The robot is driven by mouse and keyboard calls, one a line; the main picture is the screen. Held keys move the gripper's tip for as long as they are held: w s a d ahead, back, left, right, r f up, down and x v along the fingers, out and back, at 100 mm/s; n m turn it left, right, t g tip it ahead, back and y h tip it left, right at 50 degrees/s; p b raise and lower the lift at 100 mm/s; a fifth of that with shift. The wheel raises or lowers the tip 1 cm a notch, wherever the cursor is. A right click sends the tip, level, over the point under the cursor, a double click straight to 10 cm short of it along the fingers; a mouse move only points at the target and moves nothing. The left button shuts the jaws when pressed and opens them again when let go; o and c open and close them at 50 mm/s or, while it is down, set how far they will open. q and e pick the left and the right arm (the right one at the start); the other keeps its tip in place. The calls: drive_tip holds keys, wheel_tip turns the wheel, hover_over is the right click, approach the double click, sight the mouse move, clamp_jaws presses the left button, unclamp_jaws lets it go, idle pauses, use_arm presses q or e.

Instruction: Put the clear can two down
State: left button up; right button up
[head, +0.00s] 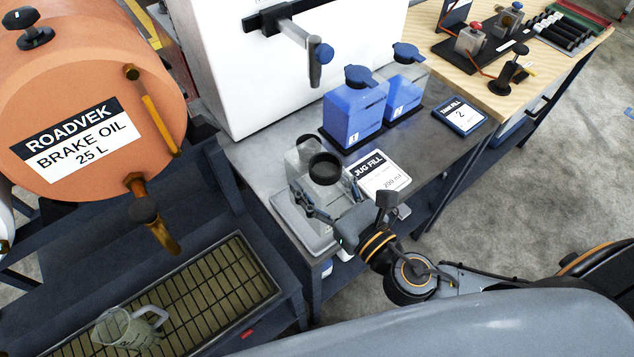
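A clear, see-through can (331,196) with a wide black ring at its top is at the front of the grey bench, over a pale grey tray (289,222). My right gripper (330,200) reaches in from the right, with a finger on each side of this can, and appears closed on it. The can looks roughly upright; I cannot tell whether its base touches the tray. A second clear can (302,150) shows partly behind it. No number is readable on either clear can. My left gripper is not in view.
Blue cans 1 (353,117) and 2 (404,92) stand behind. A jug fill card (381,174) and tank fill card (460,115) lie on the bench. A clear jug (121,329) sits on the drip grate (205,290), below the orange brake oil drum (75,85).

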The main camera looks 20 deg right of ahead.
drive_tip(key=w+f, duration=0.2)
drive_tip(key=w+d+f, duration=0.1)
drive_tip(key=w+f, duration=0.1)
drive_tip(key=shift+w+d+f+b, duration=0.1)
drive_tip(key=shift+w+f+b, duration=0.15)
drive_tip(key=shift+f+b, duration=0.15)
drive_tip(key=shift+w+d+f, duration=0.15)
drive_tip(key=shift+w+f, duration=0.15)
drive_tip(key=shift+f, duration=0.1)
drive_tip(key=f, duration=0.3)
drive_tip(key=shift+w+d+f, duration=0.1)
drive_tip(key=shift+w+f, duration=0.2)
drive_tip(key=shift+f, duration=0.05)
drive_tip(key=shift+f+b, duration=0.2)
drive_tip(key=shift+b, duration=0.2)
drive_tip(key=o, duration=1.7)
drive_tip(key=shift+r, duration=0.1)
